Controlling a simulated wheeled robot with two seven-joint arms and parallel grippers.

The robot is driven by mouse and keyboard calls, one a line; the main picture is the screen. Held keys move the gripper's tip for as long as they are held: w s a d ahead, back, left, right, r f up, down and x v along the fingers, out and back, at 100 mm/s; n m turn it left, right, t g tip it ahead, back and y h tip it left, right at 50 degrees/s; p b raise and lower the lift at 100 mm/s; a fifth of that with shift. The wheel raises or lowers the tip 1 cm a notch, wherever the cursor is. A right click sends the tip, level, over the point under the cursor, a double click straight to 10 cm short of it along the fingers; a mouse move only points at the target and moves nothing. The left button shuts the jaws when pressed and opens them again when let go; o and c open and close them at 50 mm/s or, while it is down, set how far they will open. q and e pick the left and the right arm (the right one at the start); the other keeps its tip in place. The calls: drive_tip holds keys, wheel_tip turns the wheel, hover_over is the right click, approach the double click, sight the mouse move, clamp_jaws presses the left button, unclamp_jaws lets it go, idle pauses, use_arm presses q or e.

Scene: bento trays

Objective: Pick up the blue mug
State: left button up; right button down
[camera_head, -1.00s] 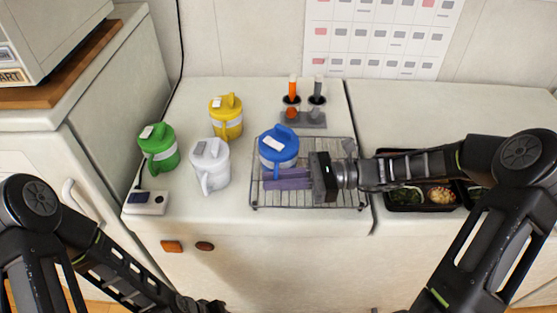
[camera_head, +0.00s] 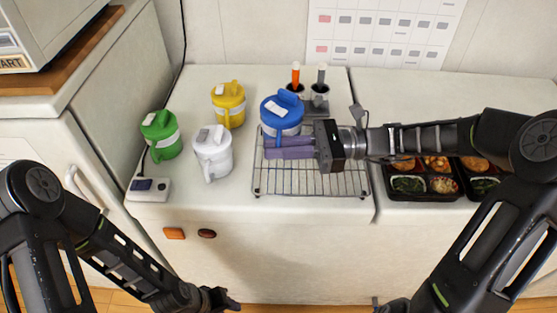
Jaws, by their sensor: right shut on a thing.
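The blue mug (camera_head: 281,110) has a blue lid with a white label and a pale band. It is upright over the back left part of the wire rack (camera_head: 318,186). My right gripper (camera_head: 280,148) comes in from the right with its purple fingers shut on the blue mug, low on its near side. The fingers hide the mug's lower part, and I cannot tell for sure how far its base is above the rack. My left gripper (camera_head: 218,299) is low at the bottom of the view, in front of the counter. Its fingers are too dark and small to read.
A white mug (camera_head: 212,155), a yellow mug (camera_head: 228,104) and a green mug (camera_head: 160,137) stand left of the rack. A holder with orange and grey utensils (camera_head: 319,98) is close behind the blue mug. Bento trays (camera_head: 425,190) lie right, under my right arm. A power strip (camera_head: 148,190) is front left.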

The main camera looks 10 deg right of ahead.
sight(278, 141)
drive_tip(key=shift+r, duration=2)
